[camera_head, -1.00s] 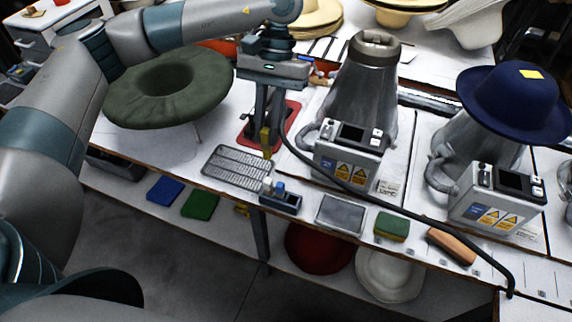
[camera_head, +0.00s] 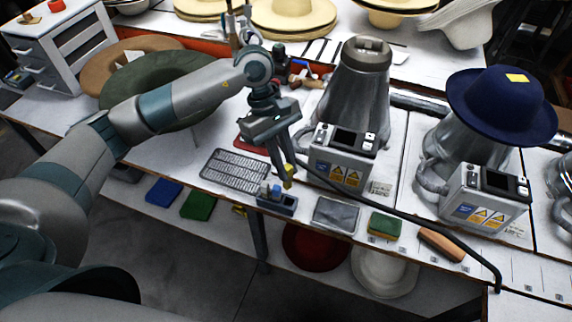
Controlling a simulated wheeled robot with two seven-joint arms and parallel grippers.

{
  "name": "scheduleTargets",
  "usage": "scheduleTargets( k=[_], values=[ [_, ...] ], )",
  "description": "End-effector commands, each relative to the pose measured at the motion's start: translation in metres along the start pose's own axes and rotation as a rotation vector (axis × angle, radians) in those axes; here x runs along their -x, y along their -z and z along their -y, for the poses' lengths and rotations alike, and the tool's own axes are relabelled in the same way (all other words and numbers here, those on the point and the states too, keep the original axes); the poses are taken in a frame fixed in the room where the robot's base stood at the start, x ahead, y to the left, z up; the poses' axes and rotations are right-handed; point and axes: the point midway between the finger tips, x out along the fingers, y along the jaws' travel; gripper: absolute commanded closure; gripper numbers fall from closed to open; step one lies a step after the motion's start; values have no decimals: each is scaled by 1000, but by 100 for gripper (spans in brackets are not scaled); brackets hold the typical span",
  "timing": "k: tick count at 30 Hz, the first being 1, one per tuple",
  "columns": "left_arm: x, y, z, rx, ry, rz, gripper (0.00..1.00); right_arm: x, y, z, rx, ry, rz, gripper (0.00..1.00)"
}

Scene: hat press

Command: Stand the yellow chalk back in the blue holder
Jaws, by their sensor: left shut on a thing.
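My left gripper (camera_head: 287,180) is shut on the yellow chalk (camera_head: 289,172), whose lower end shows below the fingertips. It is above the bench, just behind and to the right of the holder in the picture. The blue holder (camera_head: 285,208) is a small dark blue-grey box near the bench's front edge. A white chalk and a blue chalk (camera_head: 276,190) stand in its left part. The chalk appears apart from the holder, but its exact height above it is hard to tell. My right gripper is not in view.
A perforated grey plate (camera_head: 233,170) lies left of the holder, and a grey pad (camera_head: 334,214) lies right of it. A hat press (camera_head: 341,150) stands close behind on the right. A black hose runs along the bench. A green sponge (camera_head: 384,226) is farther right.

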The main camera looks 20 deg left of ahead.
Motion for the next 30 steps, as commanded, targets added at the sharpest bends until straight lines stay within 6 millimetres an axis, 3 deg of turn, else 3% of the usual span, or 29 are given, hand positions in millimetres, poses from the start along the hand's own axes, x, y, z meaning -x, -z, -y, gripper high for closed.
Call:
scheduleTargets(
  k=[6, 10, 30],
  values=[
    [-14, 2, 0, 321, -134, 3, 100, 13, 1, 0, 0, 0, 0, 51],
    [-18, 5, 0, 429, -179, 2, 100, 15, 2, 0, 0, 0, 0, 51],
    [-23, 8, 0, 480, -200, 1, 100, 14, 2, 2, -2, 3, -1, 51]
  ],
)
